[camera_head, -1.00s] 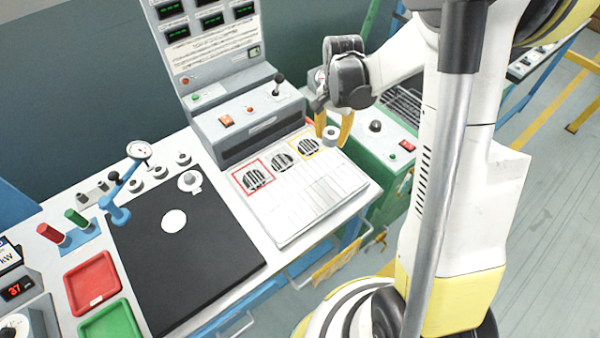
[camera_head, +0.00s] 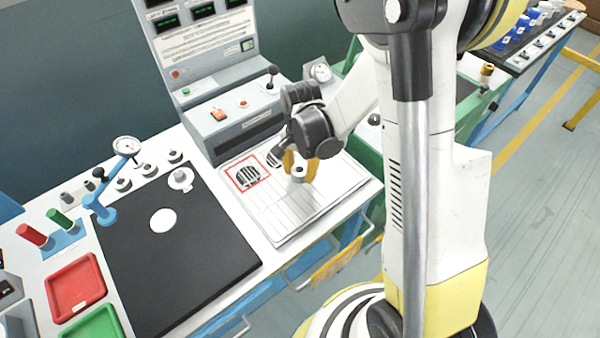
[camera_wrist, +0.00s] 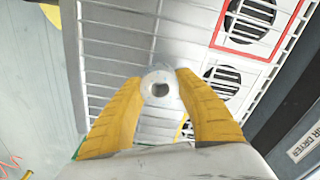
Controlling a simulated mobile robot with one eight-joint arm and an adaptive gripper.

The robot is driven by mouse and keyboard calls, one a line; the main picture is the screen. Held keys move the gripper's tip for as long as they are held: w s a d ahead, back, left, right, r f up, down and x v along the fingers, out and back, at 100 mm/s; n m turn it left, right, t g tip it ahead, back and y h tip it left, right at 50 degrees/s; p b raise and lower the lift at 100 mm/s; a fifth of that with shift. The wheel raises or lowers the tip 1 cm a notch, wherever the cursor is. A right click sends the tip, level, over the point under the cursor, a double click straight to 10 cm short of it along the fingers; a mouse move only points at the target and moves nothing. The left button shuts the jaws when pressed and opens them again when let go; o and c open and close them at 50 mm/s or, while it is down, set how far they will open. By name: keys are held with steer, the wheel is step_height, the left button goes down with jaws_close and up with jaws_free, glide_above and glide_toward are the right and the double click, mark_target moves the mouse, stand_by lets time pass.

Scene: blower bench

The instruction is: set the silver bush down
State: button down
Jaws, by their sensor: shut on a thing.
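The silver bush (camera_head: 298,174) is a short grey ring with a dark bore. It is between the yellow fingers of my gripper (camera_head: 299,166), above the right part of the white grille panel (camera_head: 285,215). In the wrist view the bush (camera_wrist: 159,86) sits between the two yellow fingertips of my gripper (camera_wrist: 160,92), its bore facing the camera. My gripper is shut on it. The panel's slats (camera_wrist: 125,40) show behind it. I cannot tell the gap between bush and panel. A red-framed round vent (camera_head: 247,174) is left of the gripper; another vent is partly hidden.
A grey control box (camera_head: 235,118) with a lever stands behind the panel. A black mat (camera_head: 180,250) with a white disc (camera_head: 163,220) lies to the left. Red (camera_head: 75,287) and green (camera_head: 92,325) trays are at the front left. The panel's front part is clear.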

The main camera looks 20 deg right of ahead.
steer(key=c, duration=0.9)
jaws_free()
steer(key=shift+c, duration=0.2)
step_height(320, 180, up, 12)
steer(key=p, duration=0.4)
steer(key=s+r+n+t, duration=0.7)
steer(key=s+r+n, duration=0.2)
steer(key=s+r, duration=0.3)
steer(key=shift+s+r+n, duration=0.25)
steer(key=shift+r+n, duration=0.15)
steer(key=shift+r, duration=0.7)
steer(key=shift+f, duration=0.1)
